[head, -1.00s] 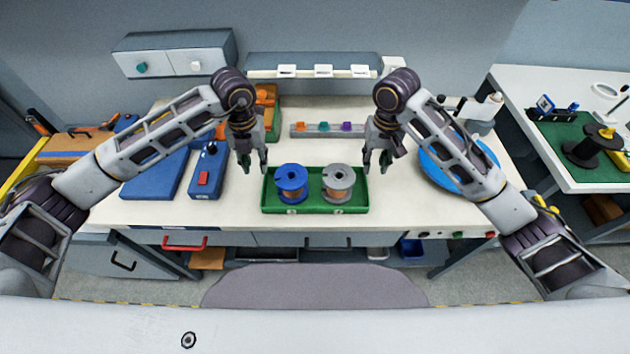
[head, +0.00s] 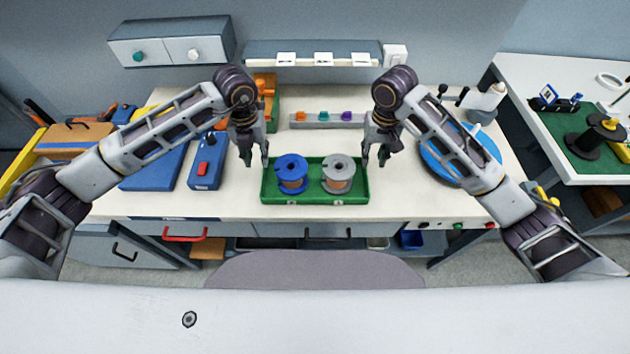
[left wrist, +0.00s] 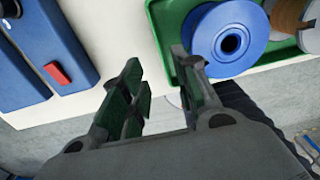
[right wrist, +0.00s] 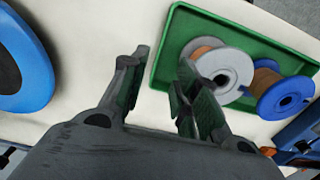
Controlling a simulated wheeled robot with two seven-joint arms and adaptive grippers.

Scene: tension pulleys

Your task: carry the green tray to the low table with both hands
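The green tray (head: 315,198) lies on the white workbench near its front edge. It holds a blue spool (head: 291,175) on the left and a grey spool (head: 338,175) with copper-coloured winding on the right. My left gripper (head: 254,160) is open and empty at the tray's left end. In the left wrist view its fingers (left wrist: 160,78) point towards the tray's edge, one overlapping the blue spool in the picture. My right gripper (head: 375,160) is open at the right end. In the right wrist view its fingers (right wrist: 163,62) appear on either side of the tray's wall. I cannot tell about contact.
A blue box with a red switch (head: 204,170) stands left of the tray. A round blue plate (head: 430,165) lies to the right, partly behind my right arm. A rail with coloured blocks (head: 325,120) is behind. A white side table (head: 520,80) with a green mat stands at right.

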